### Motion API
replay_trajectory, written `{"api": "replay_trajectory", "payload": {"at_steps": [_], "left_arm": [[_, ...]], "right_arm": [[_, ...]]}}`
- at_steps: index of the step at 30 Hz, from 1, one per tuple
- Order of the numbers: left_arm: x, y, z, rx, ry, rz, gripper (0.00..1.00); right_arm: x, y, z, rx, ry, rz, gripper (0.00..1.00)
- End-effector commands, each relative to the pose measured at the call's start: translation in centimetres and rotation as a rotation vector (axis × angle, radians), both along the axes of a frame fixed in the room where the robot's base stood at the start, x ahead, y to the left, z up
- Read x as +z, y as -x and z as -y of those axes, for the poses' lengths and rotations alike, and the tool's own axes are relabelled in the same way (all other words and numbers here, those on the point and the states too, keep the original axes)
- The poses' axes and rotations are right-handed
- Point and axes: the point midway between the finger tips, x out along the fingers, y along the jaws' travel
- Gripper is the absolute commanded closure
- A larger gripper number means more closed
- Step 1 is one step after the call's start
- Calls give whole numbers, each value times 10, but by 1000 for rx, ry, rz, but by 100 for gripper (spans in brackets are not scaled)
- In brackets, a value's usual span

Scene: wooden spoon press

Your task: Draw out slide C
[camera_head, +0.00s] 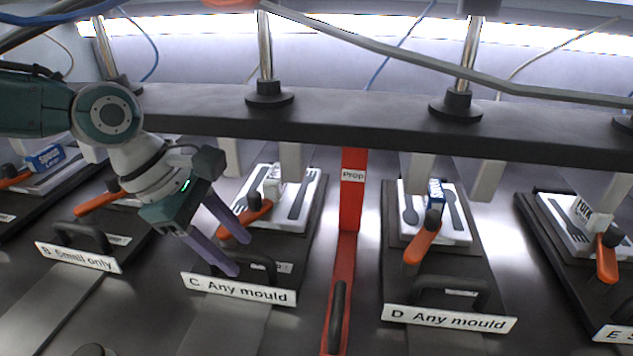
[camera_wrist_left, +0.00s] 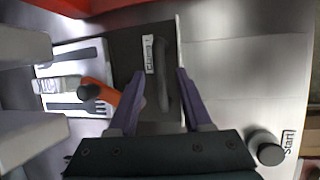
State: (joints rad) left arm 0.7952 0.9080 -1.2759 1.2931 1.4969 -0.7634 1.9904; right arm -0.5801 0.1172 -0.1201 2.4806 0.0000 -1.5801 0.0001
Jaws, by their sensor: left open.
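Slide C (camera_head: 309,228) is a black board with a front plate reading "C Any mould" (camera_head: 238,289). A white mould (camera_head: 308,183) with dark cutlery-shaped recesses lies on it, also in the left wrist view (camera_wrist_left: 88,55). Its black handle (camera_head: 262,265) stands behind the front plate and shows in the left wrist view (camera_wrist_left: 163,75). My left gripper (camera_head: 242,257) is open at this handle. In the left wrist view the handle lies between the two purple fingers (camera_wrist_left: 160,73); whether they touch it I cannot tell. My right gripper is not in view.
An orange lever (camera_head: 255,213) sits on slide C. A red post marked "Prop" (camera_head: 352,200) stands to its right. Slide B (camera_head: 78,257) is left, slide D (camera_head: 450,319) right. A black beam (camera_head: 350,115) crosses above. A button marked "Start" (camera_wrist_left: 268,150) shows in the wrist view.

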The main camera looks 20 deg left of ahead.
Motion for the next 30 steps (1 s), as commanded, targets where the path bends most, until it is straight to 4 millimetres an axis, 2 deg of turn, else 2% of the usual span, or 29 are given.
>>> {"api": "replay_trajectory", "payload": {"at_steps": [2,15,30], "left_arm": [[0,0,0,0,0,0,53],[0,0,0,0,0,0,100],[0,0,0,0,0,0,100]], "right_arm": [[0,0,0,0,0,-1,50],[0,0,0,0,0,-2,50],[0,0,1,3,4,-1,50]]}}
